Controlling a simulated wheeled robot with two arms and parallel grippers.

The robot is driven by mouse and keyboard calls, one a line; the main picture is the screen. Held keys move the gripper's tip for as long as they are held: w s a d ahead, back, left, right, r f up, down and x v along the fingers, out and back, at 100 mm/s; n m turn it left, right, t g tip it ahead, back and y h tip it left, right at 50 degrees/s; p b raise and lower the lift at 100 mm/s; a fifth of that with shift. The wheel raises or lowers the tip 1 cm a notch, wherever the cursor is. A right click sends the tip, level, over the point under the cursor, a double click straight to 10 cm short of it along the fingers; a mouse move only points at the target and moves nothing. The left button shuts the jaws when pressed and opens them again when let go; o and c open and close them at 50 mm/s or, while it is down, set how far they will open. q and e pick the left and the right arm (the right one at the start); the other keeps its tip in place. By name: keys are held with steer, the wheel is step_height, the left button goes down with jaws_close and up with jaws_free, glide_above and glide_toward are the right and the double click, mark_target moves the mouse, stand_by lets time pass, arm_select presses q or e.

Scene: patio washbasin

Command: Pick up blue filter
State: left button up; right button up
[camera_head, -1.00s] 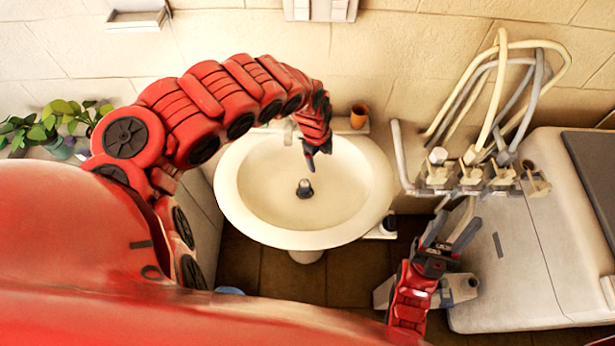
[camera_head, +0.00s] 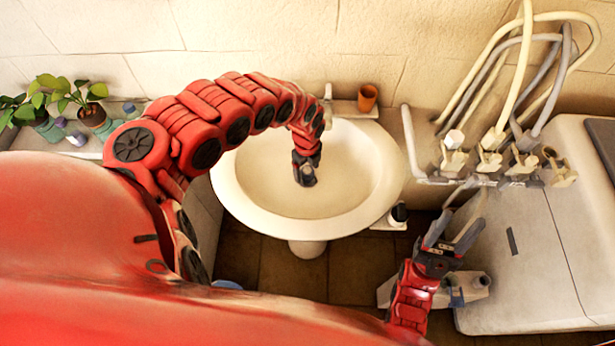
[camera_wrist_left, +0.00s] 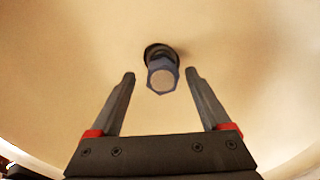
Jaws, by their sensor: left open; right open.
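The blue filter (camera_wrist_left: 162,76) is a blue-grey, hex-sided piece with a pale round end, standing at the dark drain in the white washbasin (camera_head: 235,195). In the left wrist view it lies between and just beyond the tips of my left gripper (camera_wrist_left: 160,74), which is open and empty. In the head view my left gripper (camera_head: 305,176) points down over the middle of the basin and hides the filter. My right gripper (camera_head: 455,232) is open and empty, right of the basin.
An orange cup (camera_head: 367,98) stands on the basin's back ledge near the tap. Valves with hoses (camera_head: 490,160) are at the right, above a pale cabinet (camera_head: 530,260). Potted plants (camera_head: 92,112) stand on the left ledge. A dark bottle (camera_head: 398,215) is beside the basin.

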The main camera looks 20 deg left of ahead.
arm_select(q)
steer(key=f, duration=0.3)
steer(key=shift+w+d+f, duration=0.15)
steer(key=shift+w+d, duration=0.05)
steer(key=shift+a+f, duration=0.1)
steer(key=shift+f, duration=0.5)
steer(key=shift+c, duration=0.2)
jaws_close()
steer(key=shift+r, duration=0.1)
